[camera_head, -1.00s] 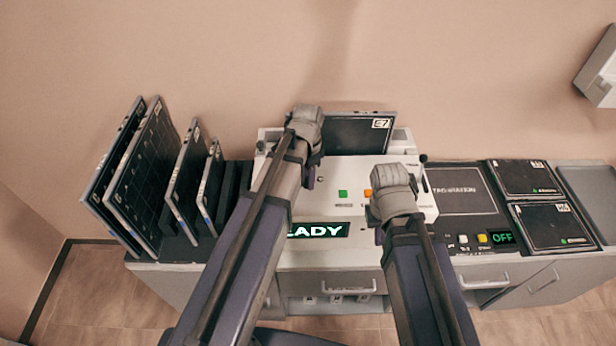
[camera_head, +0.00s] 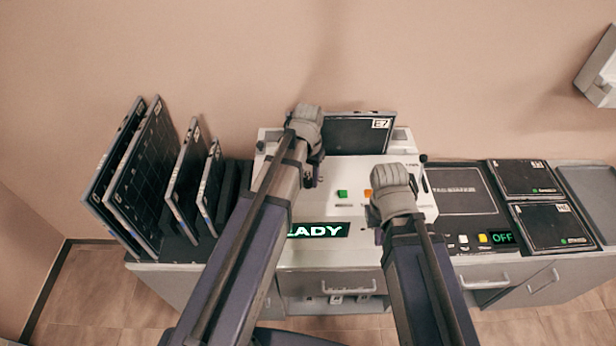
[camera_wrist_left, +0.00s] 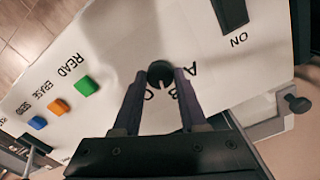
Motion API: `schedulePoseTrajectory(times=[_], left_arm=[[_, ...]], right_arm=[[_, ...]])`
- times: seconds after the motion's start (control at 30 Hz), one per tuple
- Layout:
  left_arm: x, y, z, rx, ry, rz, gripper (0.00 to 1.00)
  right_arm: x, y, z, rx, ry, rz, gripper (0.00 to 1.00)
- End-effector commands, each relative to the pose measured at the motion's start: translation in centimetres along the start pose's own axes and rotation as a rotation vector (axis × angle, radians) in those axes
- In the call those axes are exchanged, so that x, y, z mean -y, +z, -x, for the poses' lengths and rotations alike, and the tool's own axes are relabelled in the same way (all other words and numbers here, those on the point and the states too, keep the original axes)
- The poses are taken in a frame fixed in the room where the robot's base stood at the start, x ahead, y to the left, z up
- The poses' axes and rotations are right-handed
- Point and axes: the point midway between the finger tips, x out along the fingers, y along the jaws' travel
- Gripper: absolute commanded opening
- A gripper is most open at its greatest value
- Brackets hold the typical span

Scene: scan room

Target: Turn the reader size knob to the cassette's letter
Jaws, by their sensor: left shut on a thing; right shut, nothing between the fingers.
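The reader (camera_head: 275,258) is a white console with a lit panel partly hidden by my left arm; "ADY" shows. A dark cassette (camera_head: 355,137) with a white "E7" label stands in the slot at its back. My left gripper (camera_wrist_left: 160,82) is shut on the dark round size knob (camera_wrist_left: 159,71). The knob's pale mark points down between the fingers, towards the gripper body. Printed letters around the knob are partly hidden by the fingers. In the head view my left gripper (camera_head: 316,178) hides the knob. My right gripper (camera_head: 379,234) is shut and empty over the reader's front right.
Green (camera_head: 342,194) and orange (camera_head: 367,194) buttons sit between my grippers. Several dark cassettes (camera_head: 140,165) stand in a rack at left. A tag station (camera_head: 462,192) lies at right, with an "OFF" display (camera_head: 502,238) and two flat cassettes (camera_head: 548,226) beyond it.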

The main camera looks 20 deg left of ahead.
Motion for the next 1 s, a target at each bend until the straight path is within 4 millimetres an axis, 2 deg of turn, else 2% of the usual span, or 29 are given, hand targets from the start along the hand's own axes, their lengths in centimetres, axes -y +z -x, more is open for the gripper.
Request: schedulePoseTrajectory(times=[0.43, 1.0], left_arm=[[-0.01, 0.02, -0.01, 0.0, 0.0, 0.26, 0.0], [-0.01, 0.03, -0.01, 0.0, 0.0, 0.32, 0.0]], right_arm=[[0.0, 0.0, -0.01, 0.0, 0.0, 0.0, 0.0], [0.0, 0.0, -0.01, 0.0, 0.0, 0.0, 0.0]])
